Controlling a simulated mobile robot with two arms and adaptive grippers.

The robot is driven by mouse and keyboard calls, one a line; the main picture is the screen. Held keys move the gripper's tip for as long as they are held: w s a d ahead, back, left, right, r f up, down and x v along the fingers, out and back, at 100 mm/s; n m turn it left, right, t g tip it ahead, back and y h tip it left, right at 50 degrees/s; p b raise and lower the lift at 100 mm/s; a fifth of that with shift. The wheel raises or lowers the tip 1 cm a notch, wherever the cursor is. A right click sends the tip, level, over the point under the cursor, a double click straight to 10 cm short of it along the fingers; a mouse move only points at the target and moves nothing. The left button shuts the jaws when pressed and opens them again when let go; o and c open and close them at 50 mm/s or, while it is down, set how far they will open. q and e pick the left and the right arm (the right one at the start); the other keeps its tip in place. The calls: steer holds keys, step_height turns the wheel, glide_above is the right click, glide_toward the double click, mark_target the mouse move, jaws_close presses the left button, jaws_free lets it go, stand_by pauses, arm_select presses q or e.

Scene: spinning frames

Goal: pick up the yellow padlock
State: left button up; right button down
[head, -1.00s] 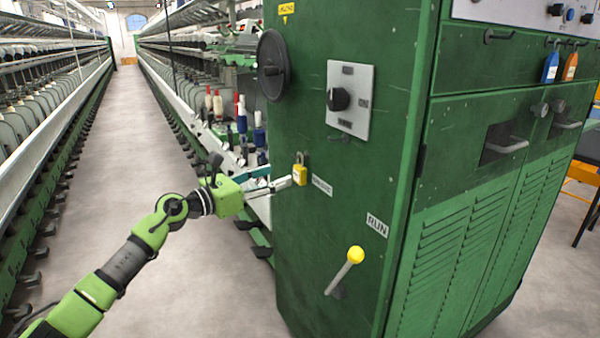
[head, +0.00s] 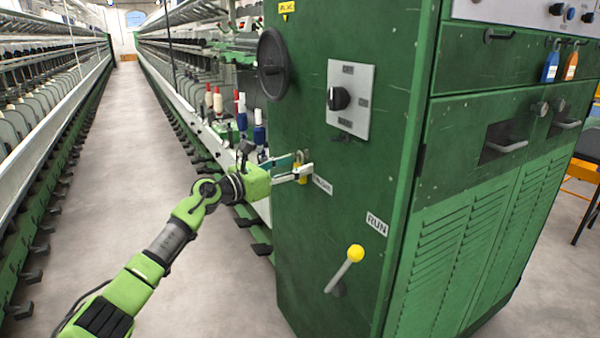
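The yellow padlock (head: 302,175) hangs by its shackle on the side of the green machine cabinet, just left of a small white label. My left gripper (head: 303,167) reaches it from the left. Its two fingers are apart, one on the far side and one on the near side of the padlock. They hide part of the padlock's body. I cannot see clear contact between the fingers and the padlock. My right gripper is not in view.
The green cabinet (head: 345,215) fills the middle and right. A yellow-knobbed lever (head: 345,268) sticks out below the padlock, and a black handwheel (head: 272,65) and rotary switch (head: 340,98) sit above. The aisle floor (head: 125,140) is clear.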

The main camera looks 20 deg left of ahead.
arm_select(q)
steer(key=c, duration=0.9)
steer(key=shift+r, duration=0.1)
